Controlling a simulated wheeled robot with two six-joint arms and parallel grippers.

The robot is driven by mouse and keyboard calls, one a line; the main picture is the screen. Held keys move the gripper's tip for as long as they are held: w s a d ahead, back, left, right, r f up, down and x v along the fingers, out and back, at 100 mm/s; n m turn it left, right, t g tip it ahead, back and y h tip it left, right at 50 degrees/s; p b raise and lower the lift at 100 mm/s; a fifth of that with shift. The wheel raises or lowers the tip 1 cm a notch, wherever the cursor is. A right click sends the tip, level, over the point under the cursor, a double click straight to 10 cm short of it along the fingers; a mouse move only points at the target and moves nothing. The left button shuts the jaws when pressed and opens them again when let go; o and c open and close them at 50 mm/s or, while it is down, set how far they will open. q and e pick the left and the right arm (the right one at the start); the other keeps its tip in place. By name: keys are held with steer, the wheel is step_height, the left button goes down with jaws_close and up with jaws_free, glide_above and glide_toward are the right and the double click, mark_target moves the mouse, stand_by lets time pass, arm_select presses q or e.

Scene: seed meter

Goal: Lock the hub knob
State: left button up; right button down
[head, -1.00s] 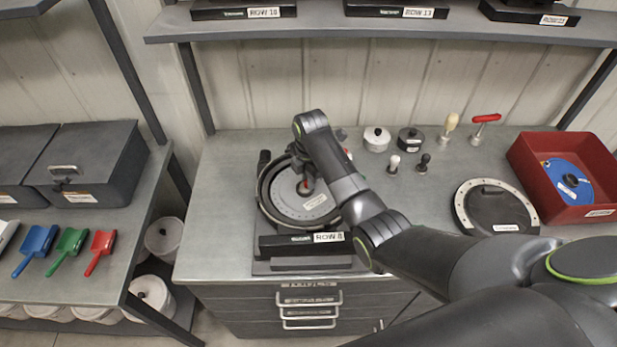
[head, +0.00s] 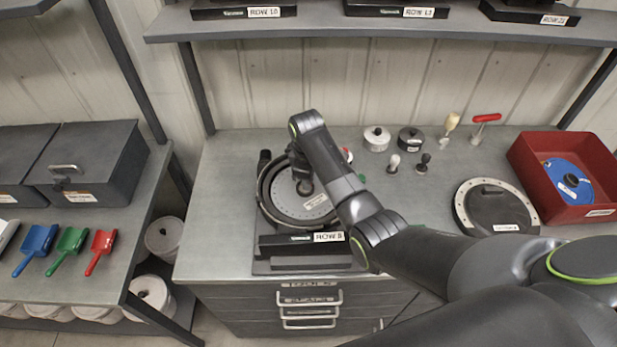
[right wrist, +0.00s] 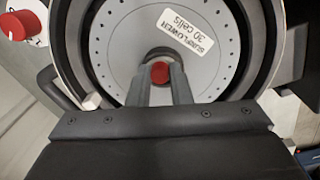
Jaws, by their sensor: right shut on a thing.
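The red hub knob (right wrist: 160,72) is at the centre of the grey seed plate (right wrist: 120,40), which has a ring of small holes and a white label reading "SUNFLOWER 30 cells". My right gripper (right wrist: 160,80) reaches over the plate, its two fingers shut around the knob. In the head view this gripper (head: 305,186) comes down on the plate's middle and hides the knob. The plate (head: 290,205) sits inside the round black seed meter (head: 270,240) labelled ROW 8, on the bench. My left gripper is not in view.
A red bin (head: 540,190) with a blue disc (head: 566,182) stands at the right. A round black cover with a pale rim (head: 462,208) lies left of it. Small knobs, pots and a red-handled tool (head: 486,118) stand at the back. A shelf (head: 380,30) runs above.

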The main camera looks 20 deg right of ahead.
steer(key=m, duration=0.7)
steer(key=shift+a, duration=0.1)
stand_by(0.5)
steer(key=c, duration=1.3)
jaws_free()
steer(key=shift+w, duration=0.1)
